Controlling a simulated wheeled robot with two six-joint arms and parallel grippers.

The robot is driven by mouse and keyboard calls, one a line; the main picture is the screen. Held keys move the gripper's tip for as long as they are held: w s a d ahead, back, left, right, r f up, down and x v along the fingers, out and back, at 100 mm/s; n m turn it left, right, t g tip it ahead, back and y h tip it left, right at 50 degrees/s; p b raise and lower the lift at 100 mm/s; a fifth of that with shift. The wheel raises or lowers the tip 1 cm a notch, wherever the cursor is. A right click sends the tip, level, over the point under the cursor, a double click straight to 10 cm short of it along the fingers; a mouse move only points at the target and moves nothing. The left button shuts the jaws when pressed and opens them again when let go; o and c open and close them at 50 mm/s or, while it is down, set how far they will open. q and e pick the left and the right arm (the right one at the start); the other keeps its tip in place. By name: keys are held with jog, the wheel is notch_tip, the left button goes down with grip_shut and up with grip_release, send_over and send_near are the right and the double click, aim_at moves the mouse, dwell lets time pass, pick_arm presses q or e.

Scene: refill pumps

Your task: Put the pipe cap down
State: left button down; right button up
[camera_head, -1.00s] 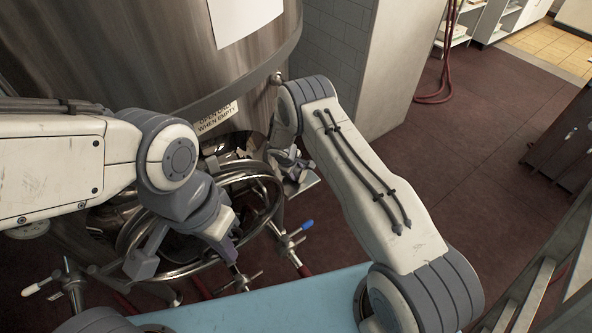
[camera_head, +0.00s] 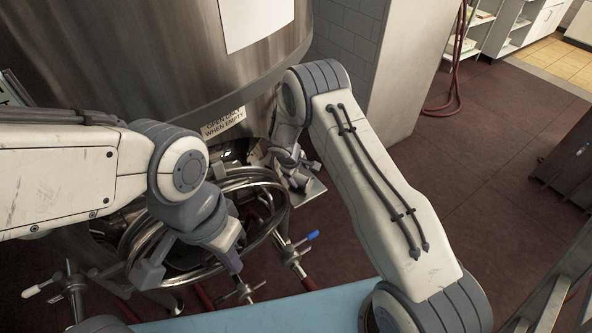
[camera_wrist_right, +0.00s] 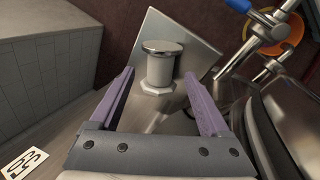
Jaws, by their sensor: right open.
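The pipe cap (camera_wrist_right: 162,48) looks like a shiny round metal top on a short pale cylinder with a hexagonal base. It stands upright on a square metal plate (camera_wrist_right: 196,42) in the right wrist view. My right gripper (camera_wrist_right: 164,82) is open, with its purple fingers on either side of the cap and a visible gap to each. In the head view my right gripper (camera_head: 296,174) is partly hidden by its arm, over the plate (camera_head: 312,192) beside the tank. My left gripper (camera_head: 190,264) has its fingers spread over the round metal hatch rings; nothing shows between them.
The big steel tank (camera_head: 160,60) fills the back left, with a sign (camera_head: 222,122) above its opening. A valve with a blue handle (camera_head: 305,239) stands near the blue surface (camera_head: 270,308).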

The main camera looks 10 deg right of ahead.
jog(key=b+v, duration=0.1)
jog(key=v, duration=0.5)
jog(key=shift+r, duration=0.3)
jog(key=shift+s+a, duration=0.1)
jog(key=shift+s, duration=0.05)
jog(key=s+d+r+m+y, duration=0.25)
jog(key=s+r+m, duration=0.25)
jog(key=s+r, duration=0.5)
jog(key=s+d+r+m+y, duration=0.1)
jog(key=s+d+r+m, duration=0.3)
jog(key=s, duration=0.9)
jog(key=s+a+n+g+b, duration=0.3)
jog(key=s+a+n+b, duration=0.4)
jog(key=s+a, duration=0.6)
jog(key=shift+s+a+f+y+b, duration=0.4)
jog(key=shift+a+b, duration=0.1)
jog(key=shift+a, duration=0.3)
